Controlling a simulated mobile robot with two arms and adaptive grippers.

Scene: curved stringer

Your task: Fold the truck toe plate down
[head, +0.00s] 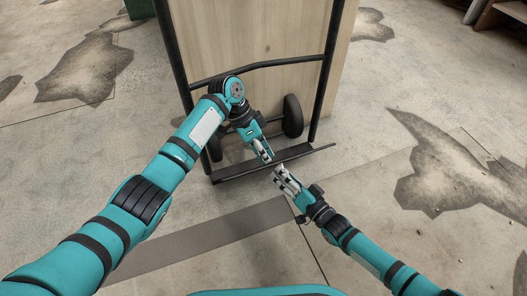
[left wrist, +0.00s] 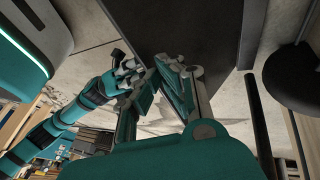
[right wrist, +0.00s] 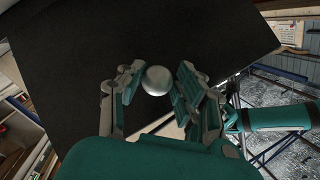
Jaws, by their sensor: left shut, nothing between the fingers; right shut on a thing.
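The hand truck (head: 261,65) stands upright with a black frame. Its dark toe plate (head: 232,171) juts out at the bottom toward me, seen as a thin slanted strip; I cannot tell its exact angle or whether it touches the floor. A broad dark face of it fills the top of the right wrist view (right wrist: 100,45) and shows in the left wrist view (left wrist: 200,30). My right gripper (head: 281,176) is shut on a pale round knob (right wrist: 156,80) by the plate's front edge. My left gripper (head: 265,154) is shut and empty, just above the plate near the right gripper.
A tall wooden box or panel (head: 265,30) stands behind the frame. The truck's black wheels (head: 292,116) flank the plate at the back. The stained concrete floor (head: 400,130) is clear to the right. A green box (head: 140,8) stands far back left.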

